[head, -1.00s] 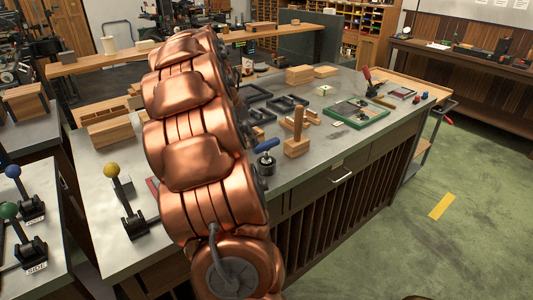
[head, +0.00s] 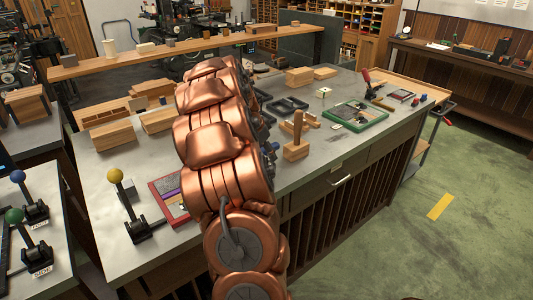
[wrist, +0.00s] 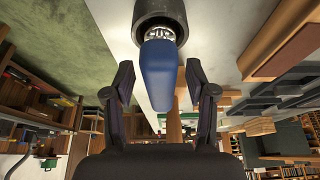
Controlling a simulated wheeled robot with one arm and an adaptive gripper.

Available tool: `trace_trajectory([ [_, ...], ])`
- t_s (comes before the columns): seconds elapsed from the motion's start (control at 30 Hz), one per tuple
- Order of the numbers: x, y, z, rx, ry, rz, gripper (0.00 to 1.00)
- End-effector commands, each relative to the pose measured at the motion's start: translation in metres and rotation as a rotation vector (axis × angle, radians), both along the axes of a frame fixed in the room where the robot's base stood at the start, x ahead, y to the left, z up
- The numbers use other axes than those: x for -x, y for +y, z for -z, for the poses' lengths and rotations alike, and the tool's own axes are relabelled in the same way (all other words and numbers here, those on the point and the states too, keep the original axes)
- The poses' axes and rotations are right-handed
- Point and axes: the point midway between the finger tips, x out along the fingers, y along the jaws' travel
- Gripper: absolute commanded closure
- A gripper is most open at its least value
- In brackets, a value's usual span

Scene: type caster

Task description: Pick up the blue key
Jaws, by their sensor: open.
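The blue key (wrist: 158,75) stands out large in the wrist view, its rounded blue grip joined to a metal piece in a dark round holder (wrist: 160,12) at the top. My gripper (wrist: 160,83) is open, with one dark finger on each side of the blue grip. Gaps show between the fingers and the grip, so it is not clamped. In the head view my copper arm covers the holder and most of the key; only a small blue bit shows at the arm's right edge.
The grey workbench (head: 325,168) carries a wooden block with an upright post (head: 296,150) just right of my arm. A green-framed tray (head: 356,116) lies farther right. A yellow-knobbed lever (head: 116,177) and a red-edged box (head: 168,193) are to the left.

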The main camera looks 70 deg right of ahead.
Motion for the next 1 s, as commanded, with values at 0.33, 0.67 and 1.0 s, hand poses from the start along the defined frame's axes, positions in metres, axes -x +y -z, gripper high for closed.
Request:
trace_trajectory([
  [0.33,0.0006,-0.0026,0.0062,0.002,-0.002,-0.001,0.50],
  [0.67,0.0006,-0.0024,0.0061,0.001,-0.002,-0.001,0.84],
  [1.0,0.0006,-0.0024,0.0058,0.002,-0.001,-0.001,1.00],
])
